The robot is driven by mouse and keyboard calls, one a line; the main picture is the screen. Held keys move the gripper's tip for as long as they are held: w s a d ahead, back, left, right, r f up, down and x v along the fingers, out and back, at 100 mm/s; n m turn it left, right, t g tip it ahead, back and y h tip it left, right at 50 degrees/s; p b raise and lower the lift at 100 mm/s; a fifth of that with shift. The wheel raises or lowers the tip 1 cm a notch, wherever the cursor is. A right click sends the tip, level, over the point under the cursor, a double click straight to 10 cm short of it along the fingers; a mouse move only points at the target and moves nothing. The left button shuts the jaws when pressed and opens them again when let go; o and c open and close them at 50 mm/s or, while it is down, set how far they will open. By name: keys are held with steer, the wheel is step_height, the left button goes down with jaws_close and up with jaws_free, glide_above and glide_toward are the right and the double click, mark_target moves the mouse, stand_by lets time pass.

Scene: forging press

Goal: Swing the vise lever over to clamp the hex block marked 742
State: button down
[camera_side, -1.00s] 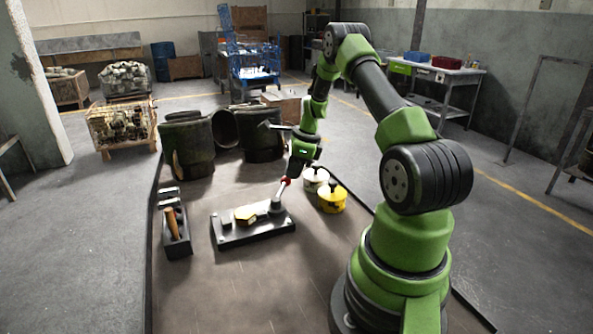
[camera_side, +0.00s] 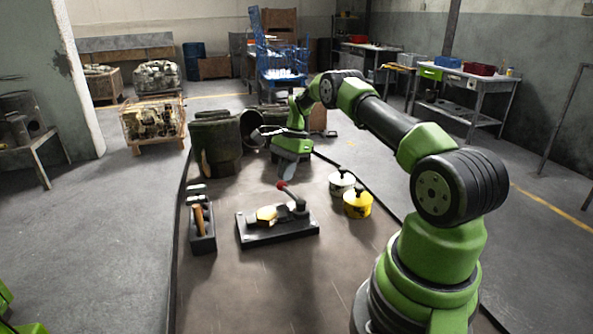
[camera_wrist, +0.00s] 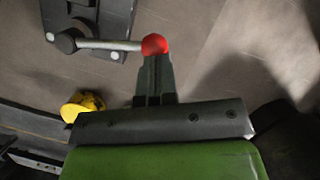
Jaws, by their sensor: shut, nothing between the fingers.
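The dark vise (camera_side: 290,232) sits on the bench with a yellow hex block (camera_side: 266,215) in it. Its marking is too small to read. The vise lever (camera_side: 293,196) rises from its pivot and leans left toward the block, ending in a red knob (camera_side: 282,186). My gripper (camera_side: 287,172) is shut and empty, just behind the knob. In the wrist view, the fingertips (camera_wrist: 155,60) meet the red knob (camera_wrist: 154,44) in the picture; I cannot tell if they touch. The hex block is outside the wrist view.
A yellow pot (camera_side: 357,204) and a pale pot (camera_side: 341,183) stand right of the vise. A dark tray (camera_side: 203,244) with a wooden-handled tool stands left. Large dark drums (camera_side: 217,145) stand behind. The bench in front of the vise is clear.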

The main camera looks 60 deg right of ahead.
steer(key=a+n, duration=0.1)
steer(key=w+a+n, duration=0.1)
steer(key=shift+w+a+f+n+g, duration=0.1)
steer(key=shift+w+f+n+g, duration=0.1)
steer(key=shift+n+g, duration=0.2)
steer(key=shift+w+a, duration=0.2)
steer(key=shift+a, duration=0.4)
steer(key=shift+r, duration=0.1)
steer(key=v, duration=0.7)
steer(key=shift+d+r, duration=0.25)
steer(key=shift+r, duration=0.05)
steer(key=shift+r, duration=0.1)
